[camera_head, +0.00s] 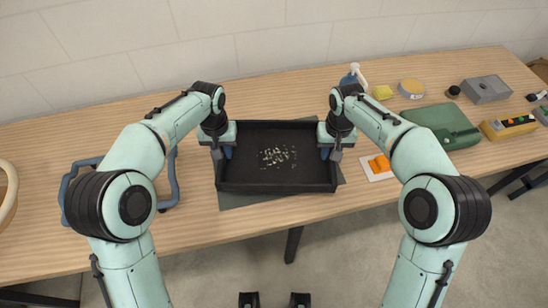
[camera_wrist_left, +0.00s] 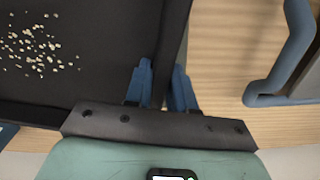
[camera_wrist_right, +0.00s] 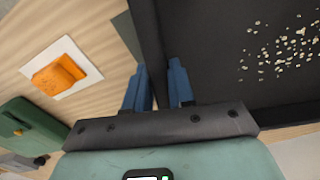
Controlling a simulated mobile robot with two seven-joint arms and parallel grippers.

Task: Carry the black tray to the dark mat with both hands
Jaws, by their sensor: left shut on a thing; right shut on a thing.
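The black tray (camera_head: 276,187) is in the middle of the table in the head view, with small pale bits scattered on its floor. The dark mat (camera_head: 245,200) shows beneath and around it, at the front and right edges. Whether the tray touches the mat or hangs just above it I cannot tell. My left gripper (camera_head: 222,150) is shut on the tray's left wall; its blue fingers straddle that wall in the left wrist view (camera_wrist_left: 160,88). My right gripper (camera_head: 331,150) is shut on the right wall, seen also in the right wrist view (camera_wrist_right: 158,88).
A blue-grey frame (camera_head: 172,180) lies left of the tray. An orange object (camera_head: 379,163) on a white square lies to the right. A green case (camera_head: 442,124), a grey box (camera_head: 485,89) and a spray bottle (camera_head: 355,75) stand further right. A wall runs behind the table.

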